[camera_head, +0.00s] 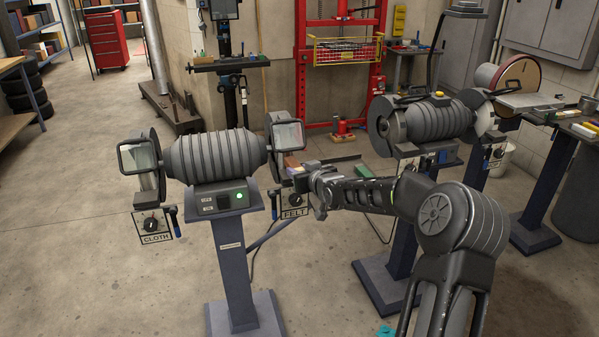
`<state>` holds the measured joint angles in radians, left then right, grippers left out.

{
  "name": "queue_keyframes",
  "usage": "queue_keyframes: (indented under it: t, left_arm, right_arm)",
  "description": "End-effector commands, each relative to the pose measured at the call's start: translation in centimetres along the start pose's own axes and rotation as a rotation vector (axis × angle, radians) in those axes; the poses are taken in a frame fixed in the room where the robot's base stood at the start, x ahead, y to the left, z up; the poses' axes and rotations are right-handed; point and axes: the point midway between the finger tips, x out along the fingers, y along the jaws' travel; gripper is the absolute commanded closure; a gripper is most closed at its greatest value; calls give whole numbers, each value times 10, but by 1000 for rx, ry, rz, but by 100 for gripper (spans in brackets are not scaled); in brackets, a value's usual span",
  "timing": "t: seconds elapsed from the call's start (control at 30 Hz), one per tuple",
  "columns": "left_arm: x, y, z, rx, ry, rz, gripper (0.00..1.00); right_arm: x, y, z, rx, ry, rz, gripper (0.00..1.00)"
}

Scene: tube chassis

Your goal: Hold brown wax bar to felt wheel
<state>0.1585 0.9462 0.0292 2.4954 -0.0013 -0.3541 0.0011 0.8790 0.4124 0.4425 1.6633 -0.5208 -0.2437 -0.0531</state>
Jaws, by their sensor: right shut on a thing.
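The buffing machine (215,156) stands on a blue-grey pedestal, with a green light lit on its front box. Its right end, above the FELT sign (293,213), carries a clear shield (288,135); the felt wheel behind it is mostly hidden. My right arm reaches in from the lower right. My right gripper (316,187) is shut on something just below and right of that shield. A small brown bar (291,161) shows just under the shield, beyond the gripper. Contact between bar and wheel is too small to tell. My left gripper is out of view.
The CLOTH sign (155,238) and a second shield (138,156) are at the machine's left end. Another grinder (432,120) stands behind my right arm. A red press (345,60) is at the back. The floor at left is clear.

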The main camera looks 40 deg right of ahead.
Motion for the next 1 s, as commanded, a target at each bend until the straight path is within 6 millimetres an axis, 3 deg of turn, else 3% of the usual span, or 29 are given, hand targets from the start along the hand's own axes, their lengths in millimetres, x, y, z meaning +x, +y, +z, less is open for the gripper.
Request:
queue_keyframes:
  t: [0.37,1.0]
  left_arm:
    - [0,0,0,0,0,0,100]
    - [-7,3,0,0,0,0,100]
  right_arm:
    - [-8,0,0,-2,4,1,100]
    - [-71,-10,21,-2,2,1,100]
